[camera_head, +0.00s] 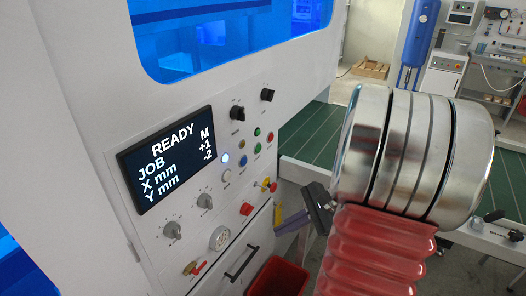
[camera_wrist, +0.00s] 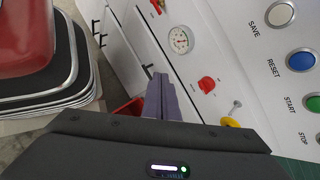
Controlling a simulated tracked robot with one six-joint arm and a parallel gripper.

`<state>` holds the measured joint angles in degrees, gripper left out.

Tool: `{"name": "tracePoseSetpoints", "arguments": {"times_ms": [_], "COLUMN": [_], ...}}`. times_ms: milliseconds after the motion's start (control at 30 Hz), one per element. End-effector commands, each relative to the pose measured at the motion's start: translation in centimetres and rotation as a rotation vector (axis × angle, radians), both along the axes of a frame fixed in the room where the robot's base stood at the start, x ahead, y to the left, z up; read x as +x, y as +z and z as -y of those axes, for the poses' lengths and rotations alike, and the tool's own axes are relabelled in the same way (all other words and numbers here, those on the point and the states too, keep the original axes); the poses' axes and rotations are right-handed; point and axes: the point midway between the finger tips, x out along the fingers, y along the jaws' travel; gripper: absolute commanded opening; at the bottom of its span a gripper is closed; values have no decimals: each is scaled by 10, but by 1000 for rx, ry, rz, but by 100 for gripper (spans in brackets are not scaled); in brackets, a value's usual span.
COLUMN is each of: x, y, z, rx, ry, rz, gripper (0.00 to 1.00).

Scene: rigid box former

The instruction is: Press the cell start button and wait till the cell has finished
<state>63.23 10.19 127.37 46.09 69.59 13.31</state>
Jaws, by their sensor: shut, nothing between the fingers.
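The cell's front panel carries a display (camera_head: 170,160) reading READY, JOB M, X mm +1, Y mm -2. A row of buttons sits right of it. The green START button (camera_head: 257,148) also shows at the right edge of the wrist view (camera_wrist: 313,104), with its label. The blue RESET button (camera_wrist: 302,60) and white SAVE button (camera_wrist: 280,14) are above it there. My gripper (camera_head: 279,216) is shut and empty, its purple fingers below and right of the button row, apart from START. In the wrist view the fingertips (camera_wrist: 157,76) point toward the lower panel.
A red knob (camera_wrist: 207,84), a gauge (camera_wrist: 181,40) and a yellow-backed switch (camera_wrist: 235,110) sit near my fingers on the panel. A red bin (camera_head: 279,278) stands below. A green conveyor (camera_head: 312,137) runs behind.

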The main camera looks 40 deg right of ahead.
Motion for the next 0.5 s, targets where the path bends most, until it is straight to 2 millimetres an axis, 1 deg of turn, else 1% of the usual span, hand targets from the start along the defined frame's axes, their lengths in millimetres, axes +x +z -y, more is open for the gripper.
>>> {"name": "tracePoseSetpoints", "arguments": {"times_ms": [33, 167, 267, 367, 500], "x": [2, 9, 15, 21, 32], "y": [-1, 2, 7, 14, 31], "z": [10, 34, 56, 80, 111], "rx": [47, 173, 272, 378, 522], "ry": [-56, -196, -304, -409, -530], "rz": [10, 49, 88, 138, 219], "gripper": [0, 0, 0, 0, 0]}}
